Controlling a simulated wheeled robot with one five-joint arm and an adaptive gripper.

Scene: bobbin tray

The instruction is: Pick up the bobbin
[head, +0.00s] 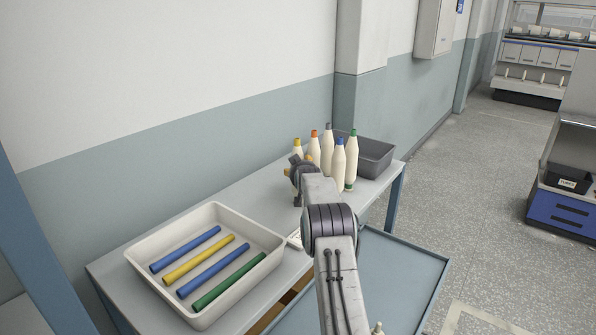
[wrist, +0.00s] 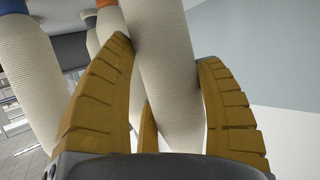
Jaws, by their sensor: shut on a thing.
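My gripper (head: 298,165) is at the near left side of a group of upright cream bobbins on the table. In the wrist view its yellow-brown fingers (wrist: 167,50) are shut on a cream ribbed bobbin (wrist: 160,75), one finger on each side. The held bobbin's top is cut off there, so its tip colour does not show. In the head view the tips are yellow (head: 297,143), orange (head: 314,134), grey (head: 328,130), blue (head: 339,144) and green (head: 352,135). My gripper and arm hide the lower parts of several bobbins.
A white tray (head: 215,210) with blue, yellow and green rods stands at the table's near left. A grey bin (head: 375,155) is behind the bobbins. Another bobbin (wrist: 28,80) stands close left of my fingers. The wall (head: 170,150) runs along the table's back.

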